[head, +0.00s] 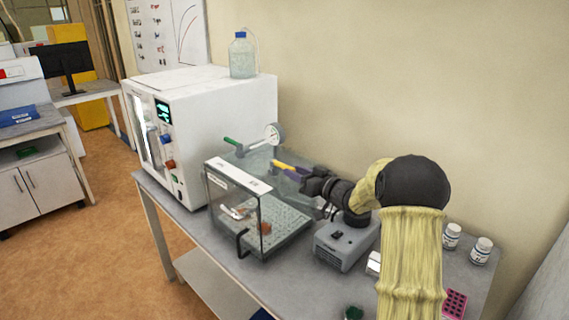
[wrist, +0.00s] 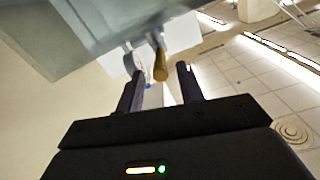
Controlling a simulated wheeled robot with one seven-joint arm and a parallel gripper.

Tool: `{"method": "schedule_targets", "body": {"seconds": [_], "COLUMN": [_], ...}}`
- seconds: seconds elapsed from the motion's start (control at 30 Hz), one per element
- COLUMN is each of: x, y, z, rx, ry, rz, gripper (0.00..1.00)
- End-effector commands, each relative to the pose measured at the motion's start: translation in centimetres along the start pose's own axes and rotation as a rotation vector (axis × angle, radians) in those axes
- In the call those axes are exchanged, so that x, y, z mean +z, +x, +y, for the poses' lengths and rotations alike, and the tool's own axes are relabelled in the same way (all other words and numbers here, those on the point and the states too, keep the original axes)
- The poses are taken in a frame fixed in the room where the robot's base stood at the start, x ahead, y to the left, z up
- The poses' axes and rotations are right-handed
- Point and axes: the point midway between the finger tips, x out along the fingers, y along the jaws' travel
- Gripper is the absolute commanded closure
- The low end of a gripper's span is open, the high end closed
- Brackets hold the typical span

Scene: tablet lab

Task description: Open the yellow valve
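The yellow valve (head: 281,166) has a short yellow handle above the clear box, near its back right. In the wrist view the yellow handle (wrist: 160,65) points toward me, between and just past the fingertips. My gripper (wrist: 160,84) is open, with its two dark fingers apart, one on each side of the handle's line. I see no contact with the handle. In the head view my gripper (head: 299,174) reaches in from the right beside the valve, and its fingers partly hide the valve's surroundings.
The clear box (head: 238,178) stands on the grey bench. A green-handled valve (head: 233,142) and a round gauge (head: 274,134) sit at its back. A white machine (head: 200,110) with a bottle (head: 242,56) on top stands left. A grey device (head: 343,244) lies below my arm.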

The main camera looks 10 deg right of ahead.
Motion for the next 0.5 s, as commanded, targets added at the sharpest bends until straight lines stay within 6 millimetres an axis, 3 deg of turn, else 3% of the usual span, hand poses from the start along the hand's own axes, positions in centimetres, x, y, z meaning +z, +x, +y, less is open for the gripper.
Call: {"method": "schedule_targets", "body": {"seconds": [0.23,0.5], "x": [-0.1,0.0], "y": [4.2,5.5], "z": [-0.1,0.0], "rx": [-0.002,0.001], "ry": [0.001,0.0], "rz": [0.0,-0.001], "gripper": [0.63,0.63]}}
